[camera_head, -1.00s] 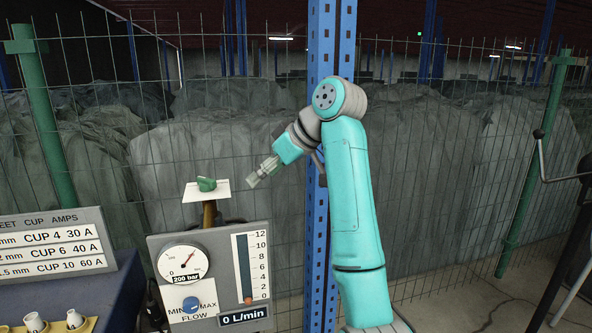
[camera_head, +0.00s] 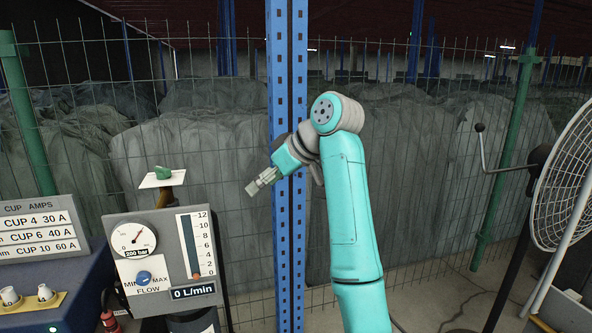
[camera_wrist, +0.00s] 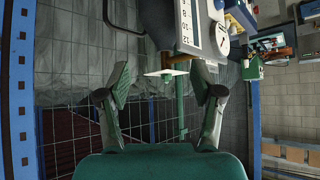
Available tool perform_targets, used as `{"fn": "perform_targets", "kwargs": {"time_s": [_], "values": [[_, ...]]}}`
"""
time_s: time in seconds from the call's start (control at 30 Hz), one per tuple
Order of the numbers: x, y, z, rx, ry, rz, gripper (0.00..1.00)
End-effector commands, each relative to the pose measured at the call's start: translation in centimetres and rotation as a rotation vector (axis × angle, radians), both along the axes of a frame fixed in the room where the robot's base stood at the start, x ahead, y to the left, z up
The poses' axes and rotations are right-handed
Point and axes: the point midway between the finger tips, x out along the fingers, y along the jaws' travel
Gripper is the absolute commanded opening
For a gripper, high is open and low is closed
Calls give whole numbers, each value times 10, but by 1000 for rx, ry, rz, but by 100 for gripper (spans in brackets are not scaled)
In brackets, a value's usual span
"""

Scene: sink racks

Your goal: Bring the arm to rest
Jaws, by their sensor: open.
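My gripper (camera_head: 262,182) is at the end of my turquoise arm, raised in front of the mesh fence and pointing down to the left. In the wrist view my gripper (camera_wrist: 164,92) shows its two fingers spread apart with nothing held between them. Beyond the fingers in that view stands the flow panel (camera_wrist: 190,25), apart from them. In the head view my gripper is to the right of the green knob (camera_head: 162,173) on its white plate (camera_head: 150,181), with a clear gap between.
The flow panel (camera_head: 125,220) with gauge and scale stands at the left. A cup amps sign (camera_head: 38,228) is beside it. A blue post (camera_head: 290,100) rises behind my gripper. A large fan (camera_head: 570,190) and a crank handle (camera_head: 479,128) are at the right.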

Motion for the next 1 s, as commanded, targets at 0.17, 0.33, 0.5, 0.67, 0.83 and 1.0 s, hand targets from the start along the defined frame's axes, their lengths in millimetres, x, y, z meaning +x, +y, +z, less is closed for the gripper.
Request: {"fn": "perform_targets", "kwargs": {"time_s": [0.17,0.33,0.5,0.67,0.83,1.0], "values": [[5,-3,-25,16,3,-33,66],[10,-6,-59,36,7,-74,66],[14,-13,-106,65,12,-136,66],[12,-24,-173,99,14,-222,66],[1,-40,-243,134,10,-320,66],[-19,-59,-308,163,-1,-415,66]]}}
